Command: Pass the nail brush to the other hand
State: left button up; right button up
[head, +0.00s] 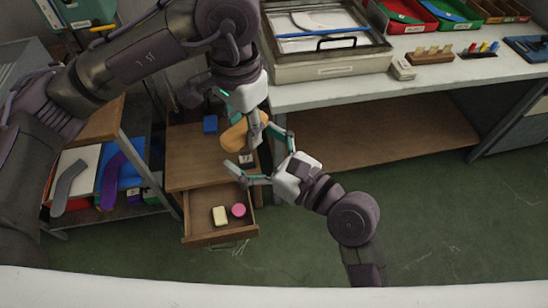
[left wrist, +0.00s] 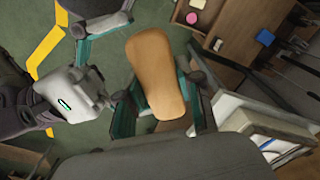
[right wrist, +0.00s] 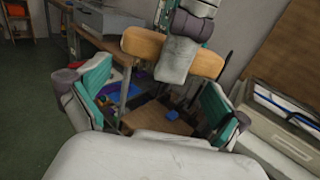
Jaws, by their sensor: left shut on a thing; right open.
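The nail brush shows as a tan wooden block (head: 236,133) above the small wooden drawer unit. My left gripper (head: 256,128) is shut on it, and the brush also fills the middle of the left wrist view (left wrist: 155,75). Its bristles cannot be made out. My right gripper (head: 256,150) is open and empty just below and to the right of the brush, its fingers spread towards it. In the right wrist view the brush (right wrist: 143,42) lies crosswise beyond the open fingers (right wrist: 152,105), with my left gripper across its middle. I see no contact between the right fingers and the brush.
The open drawer (head: 190,229) below holds a cream block (head: 219,215) and a pink round thing (head: 238,210). A blue block (head: 210,124) lies on the unit's top. A white workbench (head: 430,75) with trays stands at right. Sock-shaped pieces (head: 112,178) lie at left.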

jog(key=shift+x, duration=1.1)
jog(key=c, duration=0.9)
pick_arm(q)
jog(key=o, duration=1.2)
pick_arm(e)
jog(key=shift+c, duration=0.2)
pick_arm(q)
jog(key=shift+r, duration=0.1)
